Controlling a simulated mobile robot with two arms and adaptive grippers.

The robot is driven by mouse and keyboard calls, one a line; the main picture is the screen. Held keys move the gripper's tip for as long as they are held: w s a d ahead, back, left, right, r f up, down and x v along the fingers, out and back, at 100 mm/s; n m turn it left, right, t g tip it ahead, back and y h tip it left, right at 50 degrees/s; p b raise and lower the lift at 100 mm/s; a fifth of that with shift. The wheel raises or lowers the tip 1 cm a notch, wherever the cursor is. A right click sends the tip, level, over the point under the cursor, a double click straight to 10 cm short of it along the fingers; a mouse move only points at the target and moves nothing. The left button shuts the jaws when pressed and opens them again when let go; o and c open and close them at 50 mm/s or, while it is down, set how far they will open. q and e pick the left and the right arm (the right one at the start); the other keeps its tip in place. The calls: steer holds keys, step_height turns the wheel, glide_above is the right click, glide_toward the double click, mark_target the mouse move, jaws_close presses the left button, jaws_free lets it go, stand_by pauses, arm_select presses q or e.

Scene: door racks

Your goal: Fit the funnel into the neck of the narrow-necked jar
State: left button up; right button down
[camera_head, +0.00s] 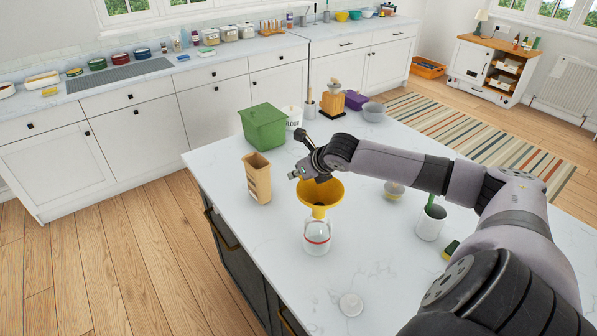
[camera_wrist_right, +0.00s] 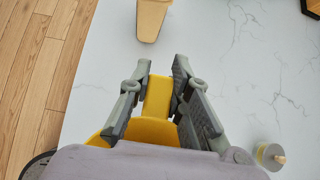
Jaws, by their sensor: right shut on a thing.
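The yellow funnel (camera_head: 322,193) is upright over the narrow-necked jar (camera_head: 317,240), a clear glass jar with a red ring, standing on the white worktop. The funnel's lower end lines up with the jar's mouth in the head view. I cannot tell whether the spout is inside the neck. My right gripper (camera_head: 297,174) is at the funnel's far left rim. In the right wrist view its fingers (camera_wrist_right: 165,98) are shut on a yellow tab of the funnel (camera_wrist_right: 158,97). The jar is hidden in that view. My left gripper is not in view.
A tan wooden holder (camera_head: 257,180) stands left of the funnel, near the worktop edge. A green box (camera_head: 263,127) and a white flour canister (camera_head: 292,117) stand behind. A white mug (camera_head: 430,224) stands right. A small round lid (camera_head: 350,304) lies in front.

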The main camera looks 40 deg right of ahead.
steer(key=shift+f+b, duration=0.55)
steer(key=shift+f, duration=1.5)
steer(key=c, duration=1.4)
jaws_free()
steer(key=v, duration=1.2)
steer(key=shift+a, duration=0.1)
